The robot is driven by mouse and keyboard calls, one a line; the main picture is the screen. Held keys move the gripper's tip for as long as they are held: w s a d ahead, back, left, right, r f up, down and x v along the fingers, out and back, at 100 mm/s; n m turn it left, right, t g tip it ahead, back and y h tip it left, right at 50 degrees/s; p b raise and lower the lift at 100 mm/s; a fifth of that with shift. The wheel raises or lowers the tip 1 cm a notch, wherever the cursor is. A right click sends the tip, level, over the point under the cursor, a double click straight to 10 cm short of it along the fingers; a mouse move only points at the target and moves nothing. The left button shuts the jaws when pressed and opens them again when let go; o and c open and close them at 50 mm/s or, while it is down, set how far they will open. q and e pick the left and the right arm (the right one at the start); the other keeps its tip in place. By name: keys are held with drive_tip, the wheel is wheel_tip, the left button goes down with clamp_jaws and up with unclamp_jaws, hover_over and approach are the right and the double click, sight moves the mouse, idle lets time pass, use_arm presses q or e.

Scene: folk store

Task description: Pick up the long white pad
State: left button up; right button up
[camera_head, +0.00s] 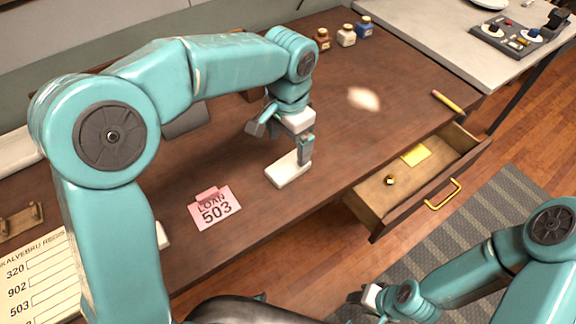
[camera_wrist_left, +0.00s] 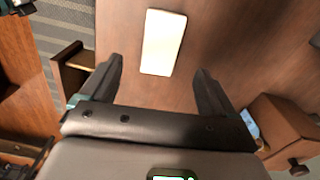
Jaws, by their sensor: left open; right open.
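The long white pad (camera_head: 286,170) lies flat on the brown desk near its front edge. It also shows in the left wrist view (camera_wrist_left: 163,42), ahead of and between the two fingers, with a gap on each side. My left gripper (camera_head: 285,140) is open and empty, pointing down just above and behind the pad. In the left wrist view its fingers (camera_wrist_left: 160,85) are spread wide and do not touch the pad. My right gripper (camera_head: 372,300) is low at the bottom of the head view, open, away from the desk top.
A pink card reading LOAN 503 (camera_head: 215,207) lies left of the pad. An open drawer (camera_head: 405,190) with a yellow note (camera_head: 416,155) juts out at right. Small bottles (camera_head: 346,36) stand at the back.

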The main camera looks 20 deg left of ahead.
sight(288, 166)
use_arm(q)
drive_tip(key=shift+w+f, duration=0.1)
drive_tip(key=shift+f, duration=0.75)
drive_tip(key=shift+s+d+f, duration=0.15)
drive_tip(key=shift+s+f, duration=0.1)
drive_tip(key=shift+f, duration=0.2)
drive_tip(key=f, duration=0.4)
drive_tip(key=shift+w+a, duration=0.2)
drive_tip(key=shift+a, duration=0.1)
drive_tip(key=shift+d+f, duration=0.1)
drive_tip(key=shift+f, duration=0.35)
drive_tip(key=shift+s, duration=0.1)
drive_tip(key=c, duration=1.1)
